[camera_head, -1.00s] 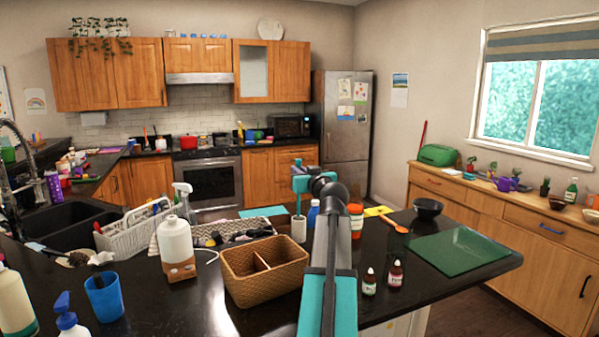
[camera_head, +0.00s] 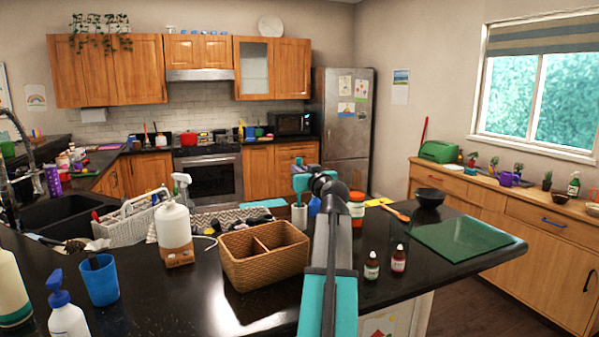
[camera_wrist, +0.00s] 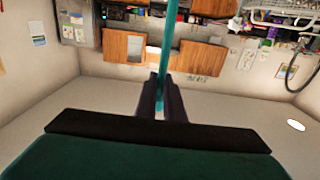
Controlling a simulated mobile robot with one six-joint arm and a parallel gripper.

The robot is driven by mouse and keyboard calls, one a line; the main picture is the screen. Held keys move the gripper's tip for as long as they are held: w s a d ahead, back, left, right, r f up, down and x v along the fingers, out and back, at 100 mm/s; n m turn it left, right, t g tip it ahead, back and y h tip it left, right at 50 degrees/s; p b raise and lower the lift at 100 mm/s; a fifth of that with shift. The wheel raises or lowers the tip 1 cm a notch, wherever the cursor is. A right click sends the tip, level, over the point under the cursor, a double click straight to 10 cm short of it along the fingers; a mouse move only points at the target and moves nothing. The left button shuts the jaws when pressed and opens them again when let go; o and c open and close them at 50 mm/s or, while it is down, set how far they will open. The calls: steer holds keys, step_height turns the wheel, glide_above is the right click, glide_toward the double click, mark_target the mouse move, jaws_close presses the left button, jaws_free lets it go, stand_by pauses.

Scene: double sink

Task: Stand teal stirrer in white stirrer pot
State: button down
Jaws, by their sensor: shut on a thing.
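My gripper (camera_head: 300,183) is above the far side of the dark counter, shut on the teal stirrer (camera_wrist: 166,45). In the wrist view the stirrer runs straight from between the two fingers to the top edge, so its far end is out of that view. In the head view a short piece of the stirrer (camera_head: 299,198) shows below my gripper, pointing down. The small white stirrer pot (camera_head: 299,216) stands upright in line below it. I cannot tell whether the stirrer's lower end is inside the pot or behind or above its rim.
A divided wicker basket (camera_head: 263,272) stands in front of the pot. A blue-capped bottle (camera_head: 314,206) and an orange-and-white jar (camera_head: 356,209) stand close to its right.

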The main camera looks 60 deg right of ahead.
steer(key=shift+f+b, duration=0.5)
steer(key=shift+f, duration=0.1)
steer(key=c, duration=1.8)
jaws_free()
steer(key=shift+s, duration=0.1)
steer(key=b+v, duration=0.3)
steer(key=v, duration=1)
steer(key=shift+s+a, duration=0.3)
